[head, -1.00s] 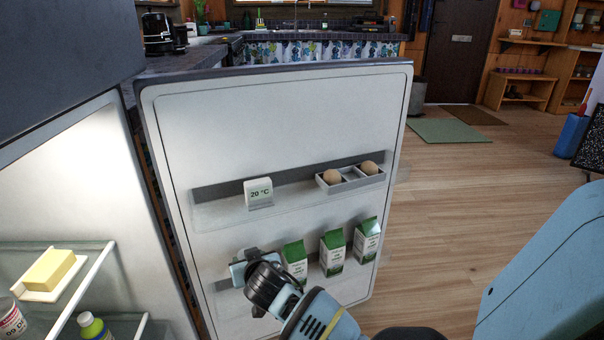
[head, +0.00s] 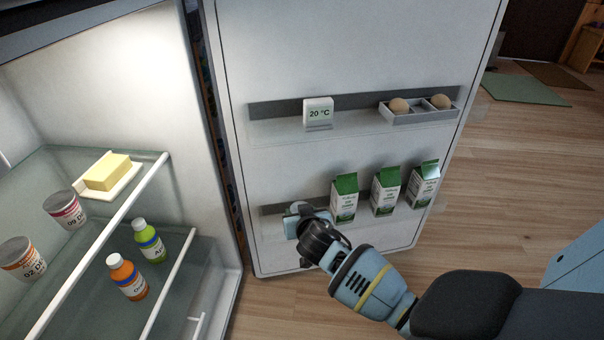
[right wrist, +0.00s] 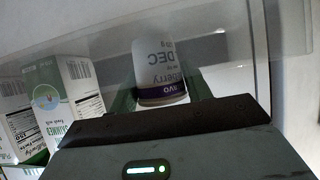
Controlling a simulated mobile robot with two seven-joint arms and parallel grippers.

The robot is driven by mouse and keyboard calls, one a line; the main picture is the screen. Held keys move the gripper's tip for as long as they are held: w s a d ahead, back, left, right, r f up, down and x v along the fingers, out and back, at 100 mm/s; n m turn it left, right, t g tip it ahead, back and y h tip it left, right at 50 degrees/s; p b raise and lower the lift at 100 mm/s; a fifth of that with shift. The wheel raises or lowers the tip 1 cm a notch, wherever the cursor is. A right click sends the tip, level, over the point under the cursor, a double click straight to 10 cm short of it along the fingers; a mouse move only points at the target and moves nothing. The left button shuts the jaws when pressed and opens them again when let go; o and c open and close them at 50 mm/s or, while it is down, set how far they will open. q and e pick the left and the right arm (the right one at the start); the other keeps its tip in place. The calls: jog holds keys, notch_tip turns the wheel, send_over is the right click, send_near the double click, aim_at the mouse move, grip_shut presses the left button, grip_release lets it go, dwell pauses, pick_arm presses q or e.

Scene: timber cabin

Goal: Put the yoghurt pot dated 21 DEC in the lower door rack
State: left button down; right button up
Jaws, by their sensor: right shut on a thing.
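The yoghurt pot (right wrist: 160,68) shows in the right wrist view, white with a purple band and "DEC" upside down; its day number is not readable. My right gripper (head: 298,215) is shut on it. It is at the left end of the lower door rack (head: 270,211), left of the milk cartons. In the head view the gripper hides most of the pot, and I cannot tell whether the pot touches the rack floor. My left gripper is not in view.
Green-topped cartons (head: 385,191) fill the lower rack's right part. The upper rack holds a 20 °C thermometer (head: 318,112) and an egg tray (head: 420,116). Fridge shelves hold butter (head: 107,172), two other pots (head: 65,212) and bottles (head: 128,278).

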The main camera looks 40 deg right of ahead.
jog(key=shift+f, duration=0.25)
jog(key=o, duration=1)
jog(key=shift+o, duration=0.2)
jog(key=shift+r, duration=0.25)
jog(key=shift+s+a+r+p, duration=0.15)
jog(key=shift+s+a+p, duration=0.05)
jog(key=shift+p, duration=0.1)
jog(key=p+v, duration=0.4)
jog(key=v, duration=0.7)
jog(key=shift+s+a, duration=0.1)
jog(key=shift+a, duration=0.05)
